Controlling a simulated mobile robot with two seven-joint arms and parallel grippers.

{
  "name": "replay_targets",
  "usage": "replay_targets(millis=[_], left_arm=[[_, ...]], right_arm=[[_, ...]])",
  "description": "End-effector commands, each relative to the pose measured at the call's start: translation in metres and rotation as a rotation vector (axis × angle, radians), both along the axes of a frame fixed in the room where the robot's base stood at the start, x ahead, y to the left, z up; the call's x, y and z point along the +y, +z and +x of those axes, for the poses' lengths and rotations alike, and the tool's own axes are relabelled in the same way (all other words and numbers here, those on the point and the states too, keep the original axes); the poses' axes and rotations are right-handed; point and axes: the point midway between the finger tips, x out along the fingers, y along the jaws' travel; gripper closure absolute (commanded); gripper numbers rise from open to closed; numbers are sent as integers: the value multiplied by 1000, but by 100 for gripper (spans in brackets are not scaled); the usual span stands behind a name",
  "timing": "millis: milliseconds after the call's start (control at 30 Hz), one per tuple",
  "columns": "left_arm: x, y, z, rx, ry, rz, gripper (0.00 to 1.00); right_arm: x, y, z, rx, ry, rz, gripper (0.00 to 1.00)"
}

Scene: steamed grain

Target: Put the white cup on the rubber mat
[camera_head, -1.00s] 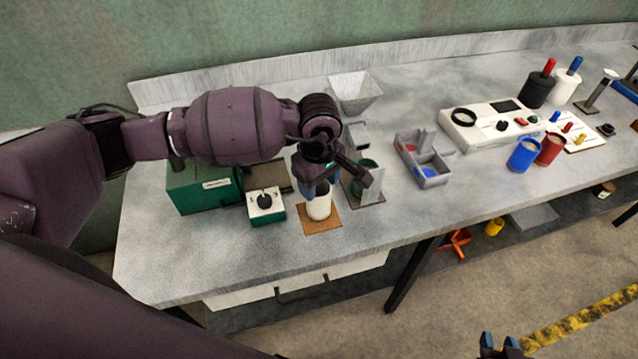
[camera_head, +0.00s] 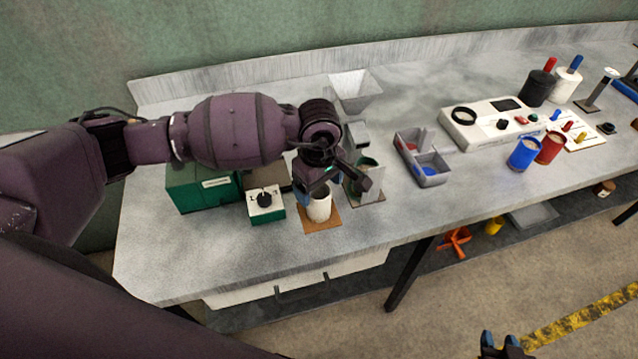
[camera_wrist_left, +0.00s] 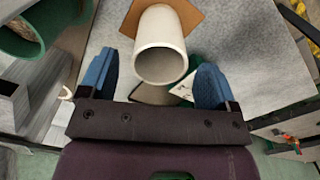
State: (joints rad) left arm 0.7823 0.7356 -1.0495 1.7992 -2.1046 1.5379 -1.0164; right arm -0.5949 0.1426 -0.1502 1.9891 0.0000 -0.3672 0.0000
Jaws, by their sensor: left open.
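The white cup (camera_head: 319,207) stands upright on the brown square rubber mat (camera_head: 322,224) near the front of the bench. In the left wrist view the cup (camera_wrist_left: 161,48) shows its open mouth, and part of the mat (camera_wrist_left: 189,14) shows beyond it. My left gripper (camera_head: 318,190) is just above the cup in the head view. In the left wrist view its blue fingers (camera_wrist_left: 158,80) are spread on both sides of the cup's mouth, with gaps between. My right gripper (camera_head: 500,345) shows only in part at the bottom edge; its jaw state is unclear.
A green box with a black knob (camera_head: 265,205) stands left of the mat. A green cup on a stand (camera_head: 366,180) is close on the right. A grey divided tray (camera_head: 422,157) lies further right. Bench space in front of the tray is clear.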

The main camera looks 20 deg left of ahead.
Motion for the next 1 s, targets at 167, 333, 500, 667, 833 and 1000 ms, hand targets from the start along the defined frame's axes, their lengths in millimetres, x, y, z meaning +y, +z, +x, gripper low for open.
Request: replay_targets(millis=[167, 333, 500, 667, 833, 1000], left_arm=[[0, 15, 1, -3, -2, -1, 17], [0, 46, 1, -4, -2, 0, 17], [0, 79, 1, -4, -2, -1, 17], [0, 103, 0, -2, -1, 0, 17], [0, 118, 0, 0, 0, 0, 17], [0, 123, 0, 0, 0, 0, 17]], right_arm=[[0, 1, 0, 0, 1, -1, 62], [-1, -5, -2, 5, 0, -1, 62], [-1, -11, -5, 11, -2, -1, 62], [-1, -16, -8, 18, -4, -1, 62], [-1, -18, -8, 19, -4, -1, 62], [-1, -17, -7, 16, -4, -1, 62]])
